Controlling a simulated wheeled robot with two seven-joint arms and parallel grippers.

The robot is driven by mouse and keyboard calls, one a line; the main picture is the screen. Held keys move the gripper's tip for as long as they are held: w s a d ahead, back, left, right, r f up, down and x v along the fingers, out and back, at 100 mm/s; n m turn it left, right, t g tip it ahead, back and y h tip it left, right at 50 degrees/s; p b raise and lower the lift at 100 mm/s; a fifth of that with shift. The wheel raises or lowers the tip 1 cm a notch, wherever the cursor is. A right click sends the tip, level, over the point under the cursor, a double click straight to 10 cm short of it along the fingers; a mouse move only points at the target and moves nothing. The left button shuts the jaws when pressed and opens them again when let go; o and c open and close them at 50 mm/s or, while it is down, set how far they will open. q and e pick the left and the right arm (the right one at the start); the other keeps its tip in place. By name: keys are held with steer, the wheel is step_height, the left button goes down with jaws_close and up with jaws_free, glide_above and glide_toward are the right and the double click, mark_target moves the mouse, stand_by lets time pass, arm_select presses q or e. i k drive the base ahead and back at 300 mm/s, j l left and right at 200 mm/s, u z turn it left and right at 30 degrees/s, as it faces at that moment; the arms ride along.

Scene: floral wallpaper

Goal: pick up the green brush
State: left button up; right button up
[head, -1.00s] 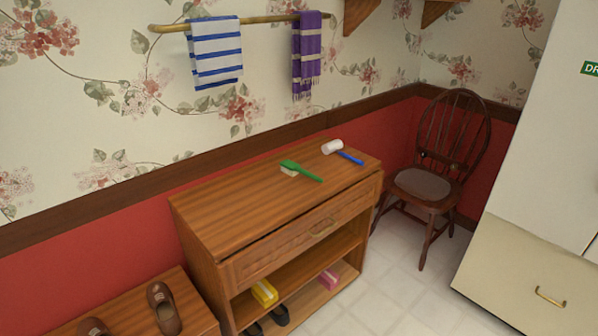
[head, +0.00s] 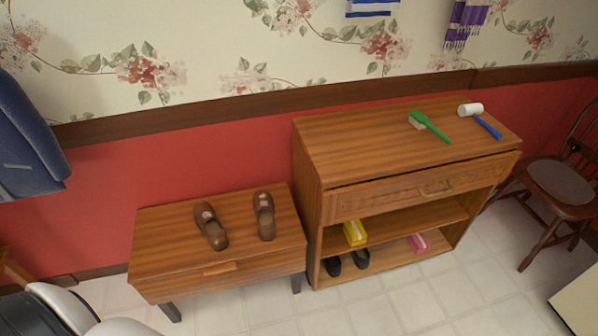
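The green brush (head: 430,126) lies on top of the wooden cabinet (head: 345,150), toward its right half. Its pale bristles face down at the left end and its green handle points to the lower right. A blue-handled tool with a white head (head: 479,117) lies just to its right, apart from it. Neither of my grippers shows in the head view. Only white and dark parts of my own body show at the lower left.
A low wooden bench (head: 165,241) with brown shoes (head: 264,216) stands left of the cabinet. A wooden chair (head: 560,185) stands at the right. Tiled floor in front is clear.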

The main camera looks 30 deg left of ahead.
mark_target(420, 121)
steer(key=i+l, duration=0.25)
steer(key=i+l+u, duration=0.1)
steer(key=i+l, duration=0.15)
steer(key=l, duration=0.25)
steer(key=i+l, duration=0.25)
steer(key=l, duration=0.15)
steer(key=j+u, duration=0.05)
